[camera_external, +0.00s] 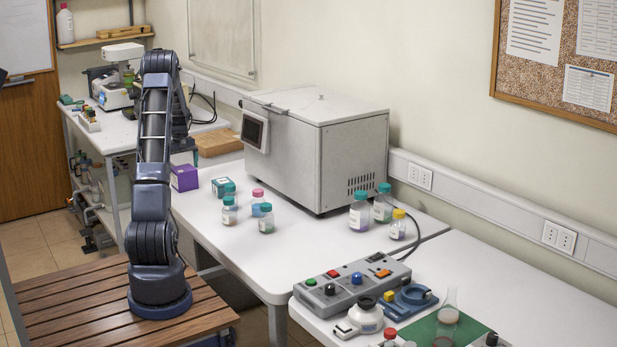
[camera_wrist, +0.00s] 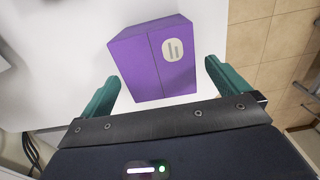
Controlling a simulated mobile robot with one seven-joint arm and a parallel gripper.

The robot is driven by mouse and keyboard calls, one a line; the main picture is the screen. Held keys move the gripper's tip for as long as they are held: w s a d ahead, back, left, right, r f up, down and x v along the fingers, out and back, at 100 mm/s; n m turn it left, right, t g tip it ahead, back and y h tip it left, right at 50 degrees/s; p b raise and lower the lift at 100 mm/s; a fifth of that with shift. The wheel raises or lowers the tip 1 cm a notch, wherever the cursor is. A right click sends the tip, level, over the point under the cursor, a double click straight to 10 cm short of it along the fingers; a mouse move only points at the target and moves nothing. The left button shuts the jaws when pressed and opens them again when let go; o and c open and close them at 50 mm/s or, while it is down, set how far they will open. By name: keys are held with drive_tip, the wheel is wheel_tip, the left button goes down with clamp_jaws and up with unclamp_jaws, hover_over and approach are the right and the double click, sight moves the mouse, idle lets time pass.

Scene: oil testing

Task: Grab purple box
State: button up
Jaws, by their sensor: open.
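The purple box (camera_external: 184,177) sits on the white table near its far left edge, just beside my arm in the external view. In the wrist view the purple box (camera_wrist: 153,60) has a pale oval label and lies ahead of and partly between the fingers of my gripper (camera_wrist: 158,85). The two green fingers are spread wide, one on each side of the box, with a visible gap to it on both sides. In the external view the gripper is mostly hidden behind my arm.
A small teal-and-white box (camera_external: 222,187) stands right of the purple box. Several capped bottles (camera_external: 266,219) stand nearer on the white table (camera_external: 290,262). A large grey machine (camera_external: 316,147) stands behind them. A brown wooden box (camera_external: 217,143) is at the back. The table edge and tiled floor (camera_wrist: 262,45) lie to the right in the wrist view.

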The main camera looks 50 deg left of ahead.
sight(184, 177)
drive_tip(key=shift+w+d+f, duration=0.1)
drive_tip(key=shift+f, duration=1.4)
drive_tip(key=shift+d+f, duration=0.1)
drive_tip(key=shift+f, duration=1.4)
drive_tip(key=shift+c, duration=0.2)
drive_tip(key=c, duration=0.9)
drive_tip(key=shift+r, duration=0.15)
